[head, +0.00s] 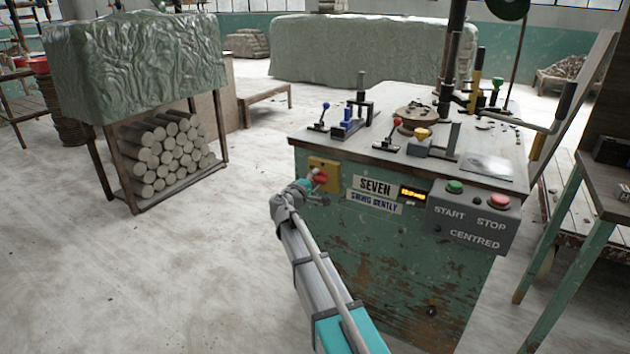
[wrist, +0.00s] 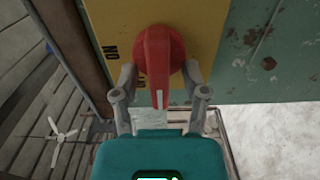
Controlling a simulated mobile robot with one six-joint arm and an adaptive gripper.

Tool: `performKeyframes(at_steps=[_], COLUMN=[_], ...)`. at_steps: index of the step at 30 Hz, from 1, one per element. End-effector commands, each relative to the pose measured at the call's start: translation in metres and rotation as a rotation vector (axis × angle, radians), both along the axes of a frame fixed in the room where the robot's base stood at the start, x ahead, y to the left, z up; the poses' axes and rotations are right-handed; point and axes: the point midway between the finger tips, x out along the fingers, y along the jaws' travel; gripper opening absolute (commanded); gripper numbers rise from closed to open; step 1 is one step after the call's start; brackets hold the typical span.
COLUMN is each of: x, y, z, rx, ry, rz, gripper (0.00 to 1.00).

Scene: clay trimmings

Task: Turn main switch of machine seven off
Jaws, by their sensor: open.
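The machine marked SEVEN (head: 374,186) is a worn green cabinet. Its main switch, a red rotary handle (head: 320,178) on a yellow plate (head: 323,163), is at the left of the front face. In the wrist view the red handle (wrist: 157,62) points down the picture, with a white mark at its tip. The yellow plate (wrist: 205,22) shows dark lettering left of the handle, partly hidden. My gripper (head: 312,184) is at the switch. In the wrist view its open fingers (wrist: 160,72) stand on either side of the handle; I cannot tell whether they touch it.
Levers and a round plate (head: 416,115) stand on the machine top. A covered rack (head: 137,65) is at left; floor between is clear.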

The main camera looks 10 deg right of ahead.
Motion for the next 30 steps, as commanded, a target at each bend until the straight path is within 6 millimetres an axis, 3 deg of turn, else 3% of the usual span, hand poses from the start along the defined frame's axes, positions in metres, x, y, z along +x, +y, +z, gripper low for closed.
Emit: performKeyframes(at_steps=[8, 24, 30], x=[-0.014, -0.076, -0.089], y=[0.011, 0.061, 0.073], z=[0.000, 0.000, 0.000], rx=[0.000, 0.000, 0.001], ry=[0.000, 0.000, 0.001], rz=[0.001, 0.002, 0.001], gripper=[0.57, 0.57, 0.57])
